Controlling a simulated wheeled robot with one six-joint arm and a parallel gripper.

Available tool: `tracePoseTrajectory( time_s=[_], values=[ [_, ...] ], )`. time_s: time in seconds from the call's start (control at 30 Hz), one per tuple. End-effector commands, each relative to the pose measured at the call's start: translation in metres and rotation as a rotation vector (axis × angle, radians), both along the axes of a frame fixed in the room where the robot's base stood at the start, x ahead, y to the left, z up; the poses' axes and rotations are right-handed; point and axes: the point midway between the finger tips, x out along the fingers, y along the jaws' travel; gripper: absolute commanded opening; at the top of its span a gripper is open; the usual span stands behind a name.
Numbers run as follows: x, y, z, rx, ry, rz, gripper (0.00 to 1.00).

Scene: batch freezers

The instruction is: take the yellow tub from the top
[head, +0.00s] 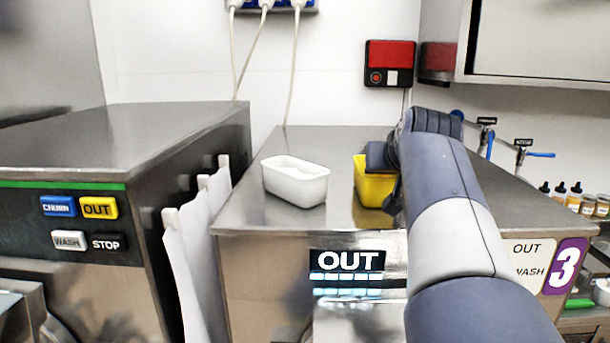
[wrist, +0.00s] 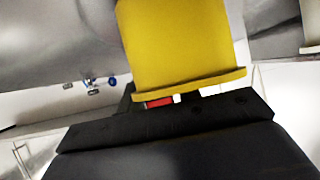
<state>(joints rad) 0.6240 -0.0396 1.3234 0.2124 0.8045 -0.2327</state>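The yellow tub (head: 373,189) stands on the steel top (head: 258,213) of the middle machine, right of a white tub (head: 295,180). In the wrist view the yellow tub (wrist: 182,40) fills the upper middle. Its rim lies close against the dark gripper body there. The fingertips are hidden, so I cannot tell whether they are closed on the tub.
The white tub is close by on the left. Another machine (head: 120,140) with buttons stands at the left, with white cloths (head: 200,240) hanging beside it. A wall cabinet (head: 540,40) hangs at the upper right. Taps (head: 522,150) and small bottles (head: 575,198) are at the right.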

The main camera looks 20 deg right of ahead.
Motion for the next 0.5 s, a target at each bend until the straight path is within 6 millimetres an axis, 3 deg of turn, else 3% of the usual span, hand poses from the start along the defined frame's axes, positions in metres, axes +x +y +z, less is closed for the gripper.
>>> tracePoseTrajectory(
  time_s=[0.23,0.5],
  values=[
    [0.0018,-0.0008,-0.0019,0.0,0.0,0.0,0.32],
    [0.0016,-0.0008,-0.0016,0.0,0.0,0.0,0.11]
  ],
)
